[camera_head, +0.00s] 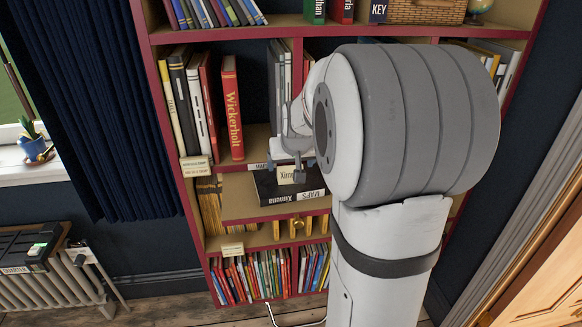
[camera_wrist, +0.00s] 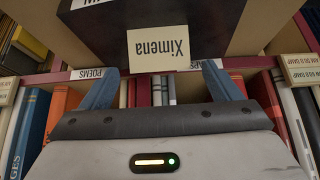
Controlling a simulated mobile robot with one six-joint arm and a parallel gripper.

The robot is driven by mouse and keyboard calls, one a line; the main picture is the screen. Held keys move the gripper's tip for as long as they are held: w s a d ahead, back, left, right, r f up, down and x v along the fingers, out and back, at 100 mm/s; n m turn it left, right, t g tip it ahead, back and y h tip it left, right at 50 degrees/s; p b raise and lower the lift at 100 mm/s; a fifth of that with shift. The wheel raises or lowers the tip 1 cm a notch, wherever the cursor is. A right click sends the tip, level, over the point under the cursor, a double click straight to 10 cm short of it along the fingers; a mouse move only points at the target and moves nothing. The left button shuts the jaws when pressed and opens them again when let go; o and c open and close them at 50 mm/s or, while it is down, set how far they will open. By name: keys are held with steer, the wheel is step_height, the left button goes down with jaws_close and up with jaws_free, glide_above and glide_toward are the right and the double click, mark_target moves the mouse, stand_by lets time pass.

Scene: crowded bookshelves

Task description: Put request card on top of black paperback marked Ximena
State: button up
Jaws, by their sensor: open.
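The black paperback (camera_head: 285,187) lies flat on a pale wooden ledge in the bookcase, with "MAPS" and "Ximena" on its spine. A cream card (camera_head: 287,177) reading "Ximena" lies against its upper face, partly hidden by my gripper (camera_head: 293,164). In the wrist view the card (camera_wrist: 152,50) shows whole against the dark paperback (camera_wrist: 205,22), just beyond my fingertips. My gripper (camera_wrist: 160,75) is open there, with one blue-grey finger at each side and nothing between them. I cannot tell whether a fingertip touches the card or the book.
A red book marked Wickerholt (camera_head: 232,108) stands on the shelf left of my gripper. Coloured books (camera_head: 265,275) fill the bottom shelf. My arm hides the right part of the bookcase.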

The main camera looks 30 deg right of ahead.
steer(key=v, duration=0.8)
steer(key=s+a+f+n+g+y, duration=0.1)
steer(key=s+a+f+g, duration=0.1)
steer(key=s+a+f, duration=0.2)
steer(key=s+a+f+n+g, duration=0.1)
steer(key=s+a+f, duration=0.3)
steer(key=s+a, duration=0.6)
steer(key=s+n, duration=0.1)
steer(key=s, duration=0.5)
steer(key=shift+s+f+g+y, duration=0.3)
steer(key=shift+f+g+y, duration=0.1)
